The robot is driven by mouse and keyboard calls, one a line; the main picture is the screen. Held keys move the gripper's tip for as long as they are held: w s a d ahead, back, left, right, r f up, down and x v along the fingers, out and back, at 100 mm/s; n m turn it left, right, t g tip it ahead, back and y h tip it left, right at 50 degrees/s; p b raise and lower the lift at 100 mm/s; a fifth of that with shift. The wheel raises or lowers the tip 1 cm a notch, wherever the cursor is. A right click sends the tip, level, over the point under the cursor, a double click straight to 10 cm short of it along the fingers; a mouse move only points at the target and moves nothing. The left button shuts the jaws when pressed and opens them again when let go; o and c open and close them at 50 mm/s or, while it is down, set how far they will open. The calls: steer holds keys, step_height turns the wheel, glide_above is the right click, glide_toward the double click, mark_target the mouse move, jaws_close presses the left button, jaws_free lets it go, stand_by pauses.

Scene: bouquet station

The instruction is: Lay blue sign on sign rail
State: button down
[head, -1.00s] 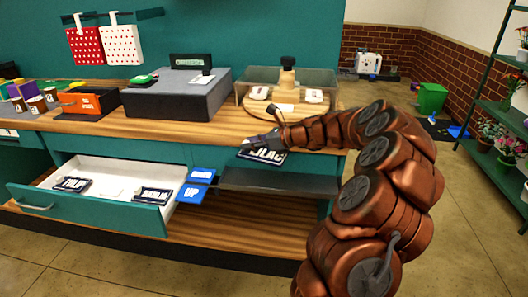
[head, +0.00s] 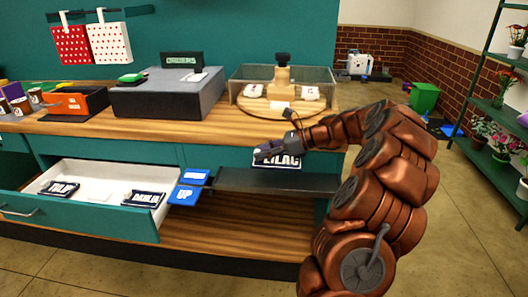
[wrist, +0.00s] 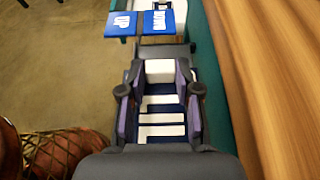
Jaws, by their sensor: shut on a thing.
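A dark blue sign with white letters reading LILAC (head: 280,162) is in my gripper (head: 268,151), at the front of the counter. In the wrist view, the sign's blue and white stripes (wrist: 162,118) show between the two fingers of my gripper (wrist: 161,92), which are shut on it. The sign rail, a dark grey ledge (head: 275,181), sticks out from the counter front just below the sign. The sign's lower edge is close to the ledge; I cannot tell whether they touch. The fingers hide the sign's upper left part.
Blue UP (head: 184,195) and DOWN (head: 194,177) plates sit left of the rail. An open drawer (head: 85,217) holds two more dark signs, TULIP (head: 60,189) and another (head: 143,199). A wooden turntable (head: 283,109) and a grey box (head: 168,97) stand on the counter above.

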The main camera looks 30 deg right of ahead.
mark_target(264, 162)
steer(key=shift+f+b, duration=1.85)
steer(key=shift+f, duration=1.5)
steer(key=c, duration=0.7)
jaws_free()
steer(key=shift+r, duration=0.15)
steer(key=shift+r+p, duration=3.4)
steer(key=shift+p, duration=0.25)
